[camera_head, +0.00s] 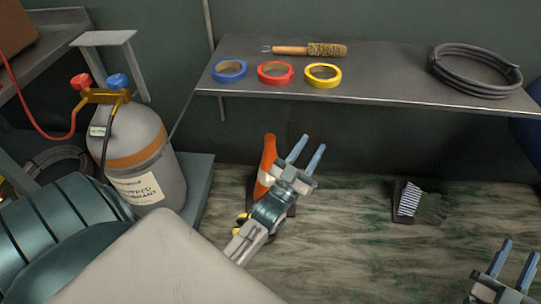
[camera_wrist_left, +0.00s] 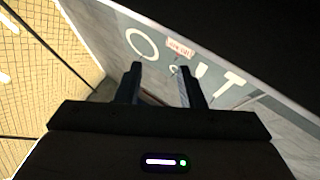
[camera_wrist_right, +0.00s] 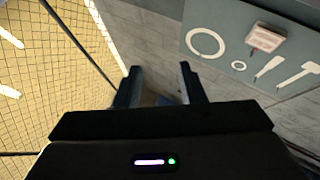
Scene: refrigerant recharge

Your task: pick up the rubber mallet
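I cannot make out a rubber mallet in any view. My right gripper (camera_head: 519,248) is at the lower right of the head view, open and empty. Its fingers (camera_wrist_right: 163,75) are also apart in the right wrist view. Something yellow and black (camera_head: 242,219) is partly hidden behind my left wrist.
A shelf (camera_head: 400,84) holds a brush (camera_head: 310,49), blue (camera_head: 229,77), red (camera_head: 288,80) and yellow (camera_head: 336,81) tape rolls, and a coiled hose (camera_head: 470,85). A refrigerant cylinder (camera_head: 165,180) stands left.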

